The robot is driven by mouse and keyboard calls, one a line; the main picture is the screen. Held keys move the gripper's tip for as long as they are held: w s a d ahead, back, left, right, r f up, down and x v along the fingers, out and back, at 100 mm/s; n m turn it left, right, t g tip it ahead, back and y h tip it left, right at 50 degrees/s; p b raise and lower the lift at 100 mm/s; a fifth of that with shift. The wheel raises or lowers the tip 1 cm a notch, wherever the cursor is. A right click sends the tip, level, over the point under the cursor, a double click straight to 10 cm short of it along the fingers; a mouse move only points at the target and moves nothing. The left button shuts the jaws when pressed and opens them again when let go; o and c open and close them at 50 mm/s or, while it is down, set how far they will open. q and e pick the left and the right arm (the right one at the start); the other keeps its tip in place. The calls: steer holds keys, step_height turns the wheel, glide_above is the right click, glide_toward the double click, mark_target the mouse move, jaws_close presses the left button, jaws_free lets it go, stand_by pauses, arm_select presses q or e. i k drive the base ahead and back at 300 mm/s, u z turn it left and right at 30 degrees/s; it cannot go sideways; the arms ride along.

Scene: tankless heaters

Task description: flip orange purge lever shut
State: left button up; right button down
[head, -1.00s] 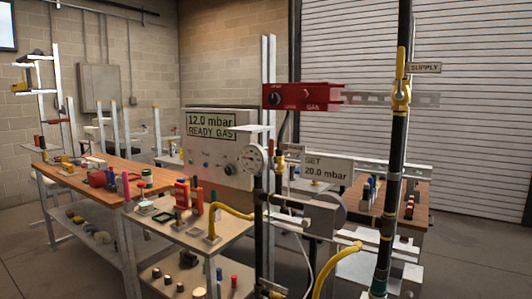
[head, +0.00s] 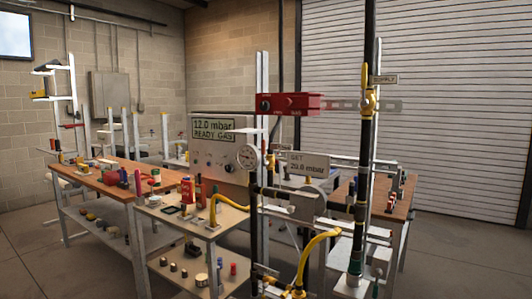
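The test rig stands in the middle of the head view, with dark upright pipes and a round pressure gauge (head: 248,157). A small orange-yellow part (head: 269,161) sits just right of the gauge; it is too small to tell whether it is the purge lever or how it is turned. A yellow lever valve (head: 367,92) is on the tall right pipe beside a SUPPLY tag, its handle upright along the pipe. Brass-yellow fittings (head: 290,292) show at the bottom edge, partly cut off. Neither of my grippers is in view.
A display panel (head: 214,148) reads 12.0 mbar READY GAS. A red box (head: 290,104) is on a rail above the gauge. A wooden-topped bench (head: 115,174) and small table (head: 190,222) hold several loose parts. A yellow hose (head: 318,244) curves low. Open floor lies at right.

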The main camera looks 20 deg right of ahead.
mark_target(265, 164)
steer(key=u, duration=0.85)
steer(key=i, duration=1.15)
steer(key=z, duration=0.35)
steer(key=i, duration=0.9)
steer(key=z, duration=0.9)
